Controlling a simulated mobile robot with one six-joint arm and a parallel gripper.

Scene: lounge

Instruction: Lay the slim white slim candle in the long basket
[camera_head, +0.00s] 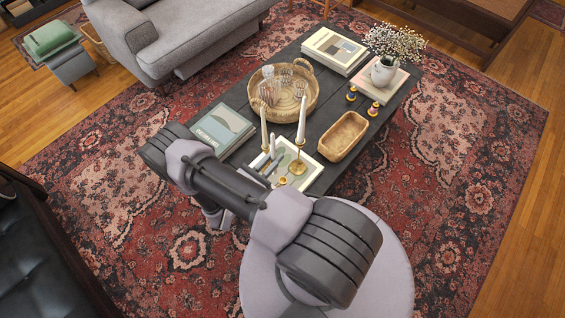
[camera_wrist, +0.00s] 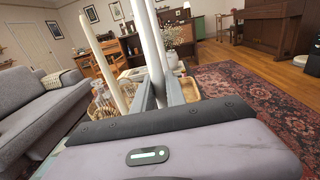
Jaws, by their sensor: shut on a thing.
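A slim white candle (camera_wrist: 150,45) stands nearly upright between the two fingers of my gripper (camera_wrist: 160,92) in the wrist view. My gripper (camera_head: 264,165) is shut on it, low over the near left end of the dark coffee table (camera_head: 233,97). Its foot is hidden, so I cannot tell if it is clear of its holder. Two other white candles stand close by, one on the left (camera_head: 264,128) and one on the right (camera_head: 301,120) in a brass holder (camera_head: 298,166). The long basket (camera_head: 343,137), oblong and tan, lies right of them and looks empty.
A round wicker tray (camera_head: 312,98) with glassware stands behind the candles. Books (camera_head: 222,130) lie to the left. Two small ornaments (camera_head: 373,109) and a flower vase (camera_head: 384,71) stand beyond the basket.

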